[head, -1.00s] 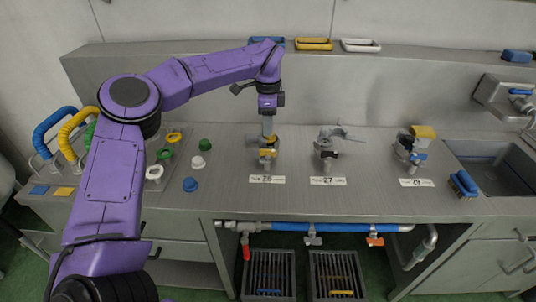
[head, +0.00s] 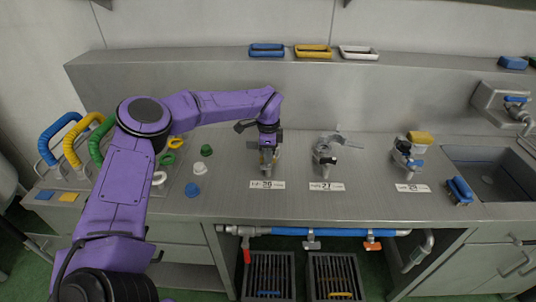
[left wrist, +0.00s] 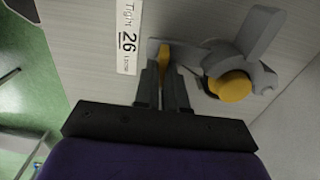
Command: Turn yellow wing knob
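At the station labelled 26 in the head view, a grey valve fitting stands mostly hidden under my left gripper (head: 268,158), which points down at it. In the left wrist view the two dark fingers (left wrist: 166,80) are close together, with the thin yellow wing knob (left wrist: 165,52) between their tips. They look closed on it, though contact is partly hidden. Beside them is the grey fitting (left wrist: 262,48) with a round yellow cap (left wrist: 230,87). The label reading "Tight 26" (left wrist: 128,35) lies next to it. My right gripper is not in view.
Loose white, green and blue caps (head: 192,190) lie to the left. A sink (head: 488,170) is at the far right. Bare counter (head: 370,185) lies between stations.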

